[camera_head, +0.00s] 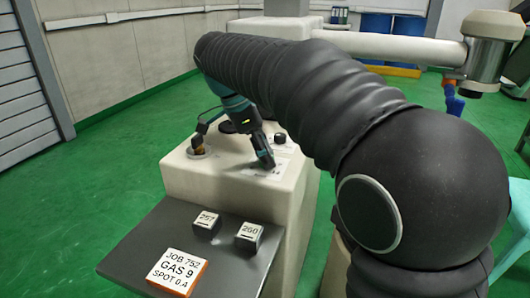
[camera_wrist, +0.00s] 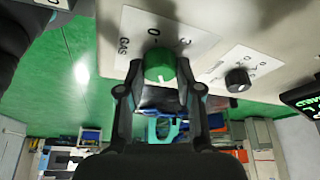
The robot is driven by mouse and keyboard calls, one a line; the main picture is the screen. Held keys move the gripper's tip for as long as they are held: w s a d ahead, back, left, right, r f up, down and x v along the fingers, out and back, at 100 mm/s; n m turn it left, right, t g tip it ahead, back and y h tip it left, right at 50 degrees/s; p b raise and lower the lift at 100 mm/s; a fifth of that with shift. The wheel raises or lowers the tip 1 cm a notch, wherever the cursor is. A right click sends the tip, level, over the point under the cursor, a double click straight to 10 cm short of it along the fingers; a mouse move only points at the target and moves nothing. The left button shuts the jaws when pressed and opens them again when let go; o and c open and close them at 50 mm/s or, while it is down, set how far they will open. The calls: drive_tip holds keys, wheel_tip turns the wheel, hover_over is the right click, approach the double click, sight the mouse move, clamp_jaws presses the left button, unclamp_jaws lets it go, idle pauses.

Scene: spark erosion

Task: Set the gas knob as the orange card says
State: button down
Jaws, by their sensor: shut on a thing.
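The orange-edged card (camera_head: 177,268) lies on the dark shelf and reads "JOB 752, GAS 9, SPOT 0.4". The gas knob (camera_wrist: 160,64) is green and sits on a white plate (camera_wrist: 133,28) marked "GAS", with 0 and 3 readable. A short pale mark shows on the knob's lower edge in the wrist view; the number it faces is not readable. My gripper (camera_wrist: 160,90) is shut on the knob, one finger on each side. In the head view my gripper (camera_head: 266,160) reaches down onto the machine's top and hides the knob.
A black knob (camera_wrist: 237,79) on its own scale sits beside the gas knob; it also shows in the head view (camera_head: 280,138). A brass-coloured fitting (camera_head: 198,146) stands at the top's left. Blocks marked 257 (camera_head: 207,221) and 260 (camera_head: 249,235) sit on the shelf (camera_head: 140,235).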

sight(252, 167)
idle(0.3)
drive_tip(key=c, duration=0.8)
unclamp_jaws()
drive_tip(key=shift+o, duration=0.2)
drive_tip(key=v, duration=0.7)
drive_tip(key=shift+r, duration=0.25)
drive_tip(key=shift+a, duration=0.1)
